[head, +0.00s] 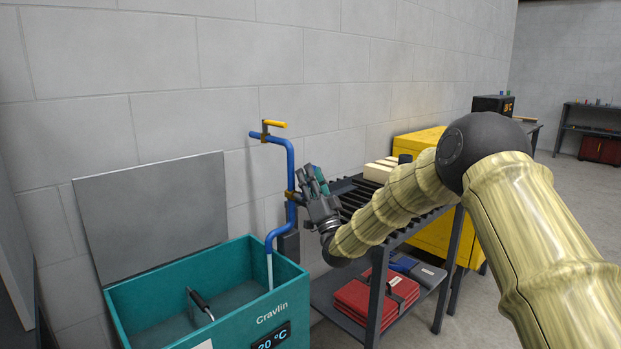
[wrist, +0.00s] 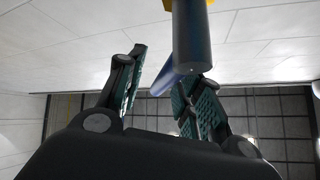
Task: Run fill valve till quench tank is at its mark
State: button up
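The teal quench tank (head: 285,292), labelled Cravlin, stands open at the lower left; a display on its front reads about 20 °C. A grey-blue surface shows inside; I cannot make out a level mark. A blue fill pipe (head: 291,165) rises at its back right corner, with a yellow valve lever (head: 275,124) on top, pointing right. A pale stream (head: 269,272) shows below the spout. My gripper (head: 316,178) is open beside the pipe, below and right of the lever. In the wrist view, the blue pipe (wrist: 190,40) lies ahead of the parted fingers (wrist: 165,85).
A grey lid panel (head: 155,215) stands up behind the tank. A black-handled tool (head: 200,303) leans inside it. A dark slatted rack table (head: 375,285) with red cases (head: 375,293) below stands right of the pipe. A yellow cabinet (head: 432,232) is behind my arm.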

jog(key=shift+r, duration=0.1)
jog(key=v, duration=1.2)
jog(key=shift+d, duration=0.1)
dwell(6.6)
